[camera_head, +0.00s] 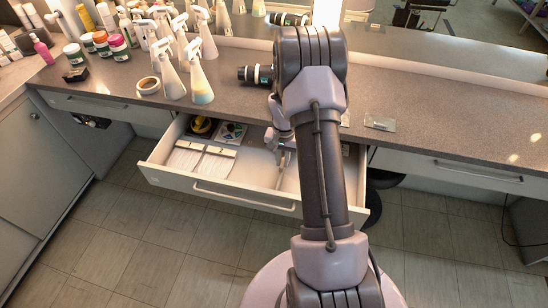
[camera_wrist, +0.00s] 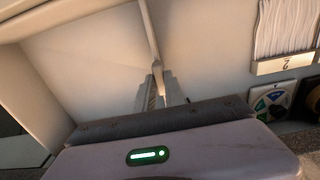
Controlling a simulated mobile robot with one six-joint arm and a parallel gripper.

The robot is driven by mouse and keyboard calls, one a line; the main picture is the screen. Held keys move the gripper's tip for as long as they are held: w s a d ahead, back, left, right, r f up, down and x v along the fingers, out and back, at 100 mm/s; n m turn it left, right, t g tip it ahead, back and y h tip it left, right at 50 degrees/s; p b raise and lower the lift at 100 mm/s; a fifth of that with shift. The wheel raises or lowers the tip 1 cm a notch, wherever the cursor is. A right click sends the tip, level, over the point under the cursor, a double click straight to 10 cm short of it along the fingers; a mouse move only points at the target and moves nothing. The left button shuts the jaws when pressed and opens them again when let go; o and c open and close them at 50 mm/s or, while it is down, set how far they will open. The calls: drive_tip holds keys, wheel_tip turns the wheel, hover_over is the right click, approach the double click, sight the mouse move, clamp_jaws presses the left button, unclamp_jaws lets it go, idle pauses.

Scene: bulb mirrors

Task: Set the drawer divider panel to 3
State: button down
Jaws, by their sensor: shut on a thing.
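The drawer (camera_head: 240,203) stands pulled out below the counter. A thin pale divider panel (camera_wrist: 149,35) shows nearly edge-on in the wrist view and runs down between my fingers. My gripper (camera_wrist: 160,92) is shut on this panel, inside the drawer. In the head view my gripper (camera_head: 283,150) is partly hidden by my arm, over the middle-right part of the drawer. I cannot read a 3 in either view.
White paper-like stacks (camera_head: 200,160) lie in the drawer's left part, with a round dark item (camera_head: 202,126) and a small tray (camera_head: 232,132) behind. The drawer floor around the panel looks bare. Spray bottles (camera_head: 200,82) and a black cylinder (camera_head: 252,74) are on the counter.

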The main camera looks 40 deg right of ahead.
drive_tip(key=shift+s+d, duration=0.1)
drive_tip(key=c, duration=1.4)
unclamp_jaws()
drive_tip(key=shift+s+d, duration=0.1)
wheel_tip(320, 180, up, 17)
drive_tip(key=p, duration=0.6)
drive_tip(key=shift+r, duration=0.2)
drive_tip(key=shift+r, duration=0.1)
